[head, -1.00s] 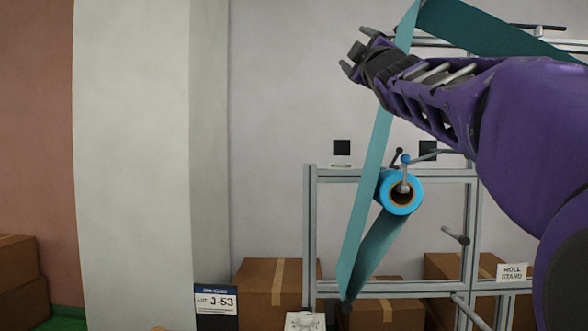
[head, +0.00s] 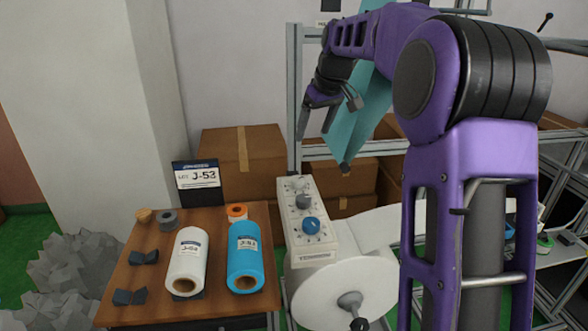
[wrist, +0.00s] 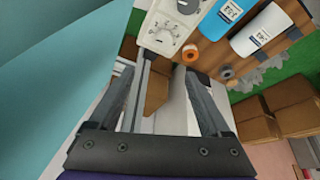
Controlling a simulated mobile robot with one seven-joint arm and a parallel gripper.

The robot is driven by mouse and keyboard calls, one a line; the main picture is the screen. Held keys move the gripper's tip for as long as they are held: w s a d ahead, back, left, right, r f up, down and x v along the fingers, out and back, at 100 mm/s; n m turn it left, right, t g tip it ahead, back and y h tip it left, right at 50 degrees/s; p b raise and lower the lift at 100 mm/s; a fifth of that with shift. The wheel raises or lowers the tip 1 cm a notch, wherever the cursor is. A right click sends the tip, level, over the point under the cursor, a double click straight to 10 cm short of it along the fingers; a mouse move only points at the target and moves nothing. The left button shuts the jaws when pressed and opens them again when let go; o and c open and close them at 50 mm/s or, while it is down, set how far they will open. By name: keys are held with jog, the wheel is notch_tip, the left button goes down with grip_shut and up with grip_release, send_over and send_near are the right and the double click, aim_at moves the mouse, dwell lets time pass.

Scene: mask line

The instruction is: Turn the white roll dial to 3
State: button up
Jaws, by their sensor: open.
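A pale control panel (head: 325,247) carries a row of three dials. The white dial (head: 300,184) is at its far end, with a grey dial (head: 303,201) in the middle and a blue dial (head: 312,225) nearest. In the wrist view the white dial (wrist: 162,34) sits at the top, ringed by a printed scale; I cannot tell which number it points to. My gripper (head: 317,133) is open and empty, fingers pointing down, above and beyond the panel's far end. In the wrist view its fingertips (wrist: 167,76) are apart from the dial.
A wooden table (head: 140,235) left of the panel holds a white roll (head: 188,255), a blue roll (head: 245,250) and small parts. A large white roll (head: 335,295) hangs below the panel. A metal frame post (head: 293,100), teal web (head: 350,115) and cartons (head: 240,150) stand behind.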

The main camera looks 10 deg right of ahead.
aim_at(297, 178)
jog(key=x, duration=1.7)
jog(key=shift+s+a+f, duration=0.3)
jog(key=shift+a+f, duration=0.1)
grip_shut()
